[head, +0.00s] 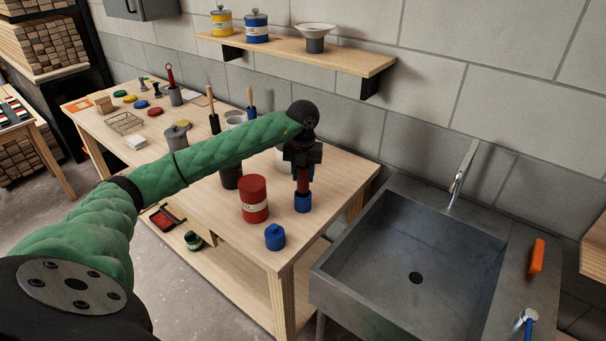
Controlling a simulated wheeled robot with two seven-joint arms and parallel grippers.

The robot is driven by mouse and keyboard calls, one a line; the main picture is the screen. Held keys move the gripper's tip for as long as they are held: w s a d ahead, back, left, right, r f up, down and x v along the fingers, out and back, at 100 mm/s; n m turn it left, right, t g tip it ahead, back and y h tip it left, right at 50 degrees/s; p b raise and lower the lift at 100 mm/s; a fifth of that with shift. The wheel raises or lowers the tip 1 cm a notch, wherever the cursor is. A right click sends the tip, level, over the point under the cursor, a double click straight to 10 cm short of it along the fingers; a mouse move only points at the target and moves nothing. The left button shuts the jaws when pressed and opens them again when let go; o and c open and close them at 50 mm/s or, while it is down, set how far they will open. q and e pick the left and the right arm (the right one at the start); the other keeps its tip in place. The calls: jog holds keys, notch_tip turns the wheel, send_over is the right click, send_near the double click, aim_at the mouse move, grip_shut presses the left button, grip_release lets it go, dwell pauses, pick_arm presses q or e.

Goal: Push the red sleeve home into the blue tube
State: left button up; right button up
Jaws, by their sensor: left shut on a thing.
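My left gripper (302,164) points down above the right end of the workbench, shut on the red sleeve (303,186). The red sleeve is upright, a dark red narrow piece below the fingers. Directly under it the blue tube (303,203) stands on the bench. The sleeve's lower end meets the top of the tube; how deep it sits inside I cannot tell. The fingers hide the sleeve's upper part. My right gripper is not in view.
A red can (254,199) and a small blue jar (275,237) stand left of the tube on the workbench (330,183). Cups with brushes are behind my arm. A grey sink (415,250) lies to the right; a shelf (300,50) hangs above.

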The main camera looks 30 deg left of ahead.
aim_at(303, 185)
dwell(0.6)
pick_arm(q)
jog(key=shift+b, duration=0.55)
dwell(0.9)
jog(key=shift+f+b, duration=1.85)
jog(key=shift+f, duration=0.7)
jog(key=o, duration=1)
jog(key=shift+o, duration=0.2)
